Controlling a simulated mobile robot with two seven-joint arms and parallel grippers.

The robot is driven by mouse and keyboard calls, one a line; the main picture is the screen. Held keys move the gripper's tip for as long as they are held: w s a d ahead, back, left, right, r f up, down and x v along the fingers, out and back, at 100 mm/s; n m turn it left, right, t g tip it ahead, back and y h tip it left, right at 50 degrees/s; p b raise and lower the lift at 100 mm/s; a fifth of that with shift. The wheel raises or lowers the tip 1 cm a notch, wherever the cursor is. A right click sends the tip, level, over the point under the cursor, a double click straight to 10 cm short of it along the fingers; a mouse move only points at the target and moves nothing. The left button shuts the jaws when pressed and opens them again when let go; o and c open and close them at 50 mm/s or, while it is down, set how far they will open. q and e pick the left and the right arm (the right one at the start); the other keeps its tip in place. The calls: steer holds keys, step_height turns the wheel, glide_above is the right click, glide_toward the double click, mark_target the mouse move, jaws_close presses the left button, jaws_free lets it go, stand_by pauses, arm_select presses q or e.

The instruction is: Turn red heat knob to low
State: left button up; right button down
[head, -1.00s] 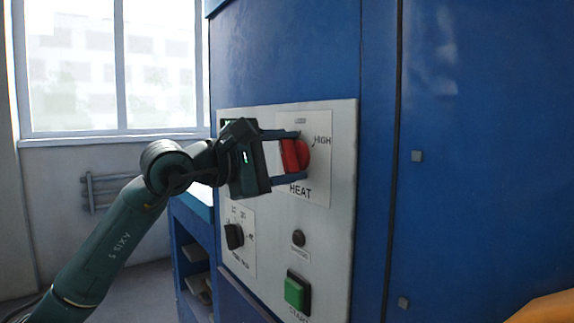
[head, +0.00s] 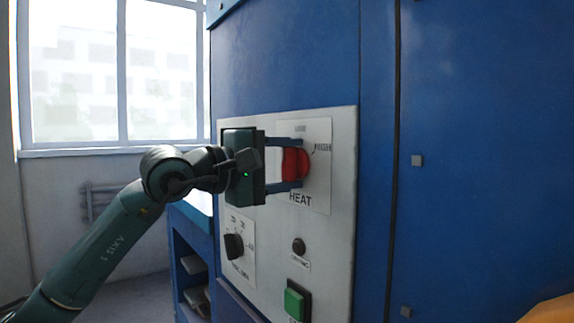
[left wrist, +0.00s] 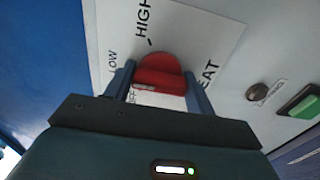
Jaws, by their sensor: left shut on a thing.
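The red heat knob (head: 294,163) is on a white label plate marked HEAT, on the grey control panel (head: 338,230). My left gripper (head: 290,163) reaches it from the left, one finger above and one below, shut on it. In the left wrist view the red knob (left wrist: 160,70) sits between the two fingers of my left gripper (left wrist: 160,85). The words HIGH and LOW show beyond and to the left of the knob there, and OFF is partly hidden by a finger. Which mark the knob points to is unclear. My right gripper is not in view.
A black knob (head: 234,246) sits lower left on the panel. A small dark round button (head: 298,246) and a green button (head: 296,300) are below the heat knob. The blue machine wall (head: 480,120) continues to the right. A window (head: 110,70) is at the back left.

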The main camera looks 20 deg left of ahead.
arm_select(q)
steer(key=o, duration=1)
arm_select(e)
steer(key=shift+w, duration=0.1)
arm_select(q)
steer(key=shift+s+a, duration=0.2)
steer(key=b+v, duration=0.2)
steer(key=v, duration=1)
steer(key=shift+s+a+b, duration=0.2)
steer(key=shift+s+b, duration=0.05)
steer(key=shift+b, duration=0.1)
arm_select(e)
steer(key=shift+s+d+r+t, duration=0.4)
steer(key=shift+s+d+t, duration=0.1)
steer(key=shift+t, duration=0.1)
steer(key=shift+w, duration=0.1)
